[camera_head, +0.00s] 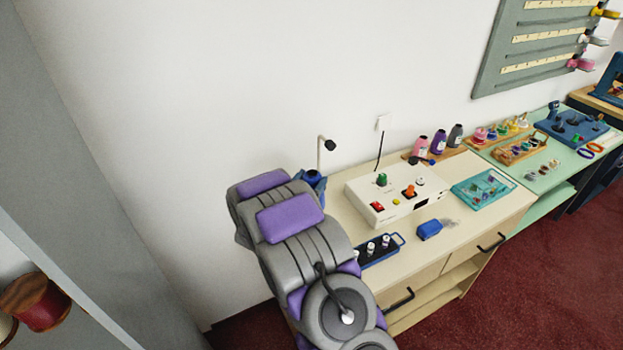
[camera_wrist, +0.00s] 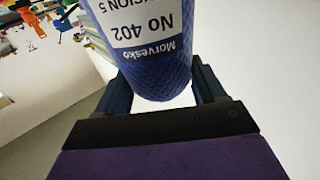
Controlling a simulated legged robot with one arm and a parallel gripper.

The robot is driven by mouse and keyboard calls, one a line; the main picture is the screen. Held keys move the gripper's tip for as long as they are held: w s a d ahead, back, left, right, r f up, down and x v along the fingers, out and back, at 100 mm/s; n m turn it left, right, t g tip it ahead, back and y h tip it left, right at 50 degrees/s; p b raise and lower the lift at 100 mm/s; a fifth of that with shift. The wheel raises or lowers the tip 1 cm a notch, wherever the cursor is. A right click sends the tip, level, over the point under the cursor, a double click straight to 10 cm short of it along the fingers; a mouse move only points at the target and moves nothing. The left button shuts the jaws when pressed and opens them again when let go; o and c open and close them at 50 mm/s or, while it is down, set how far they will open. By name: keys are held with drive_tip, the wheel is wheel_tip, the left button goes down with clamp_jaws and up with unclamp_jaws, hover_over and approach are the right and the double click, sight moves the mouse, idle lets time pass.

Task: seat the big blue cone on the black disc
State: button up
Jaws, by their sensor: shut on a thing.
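The big blue cone (camera_wrist: 160,75) fills the top middle of the wrist view, with a white label reading "Morvesko No 402" upside down in the picture. My gripper (camera_wrist: 165,88) is shut on it, with one dark jaw on either side. In the head view, a small blue shape shows just past the end of my grey and purple arm, near the left end of the counter; my arm hides most of it.
A cream counter (camera_head: 480,227) holds a white control box (camera_head: 360,198), a dark blue tray (camera_head: 384,254) with white-topped pieces, a small blue object (camera_head: 429,230) and a teal tray (camera_head: 472,200). A thin post with a black head (camera_head: 330,145) stands behind my arm. Pink, purple and grey cones stand at the back.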

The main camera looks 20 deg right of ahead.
drive_tip(key=shift+f+b, duration=0.4)
drive_tip(key=shift+f, duration=1.25)
drive_tip(key=shift+a+f, duration=0.5)
drive_tip(key=shift+f, duration=0.4)
drive_tip(key=shift+d+f+b, duration=0.3)
drive_tip(key=shift+f+b, duration=0.05)
drive_tip(key=shift+f, duration=0.25)
drive_tip(key=shift+a, duration=0.2)
drive_tip(key=o, duration=1.7)
drive_tip(key=shift+d, duration=0.1)
drive_tip(key=shift+o, duration=0.2)
drive_tip(key=p+v, duration=0.2)
drive_tip(key=v, duration=1.5)
drive_tip(key=shift+a, duration=0.25)
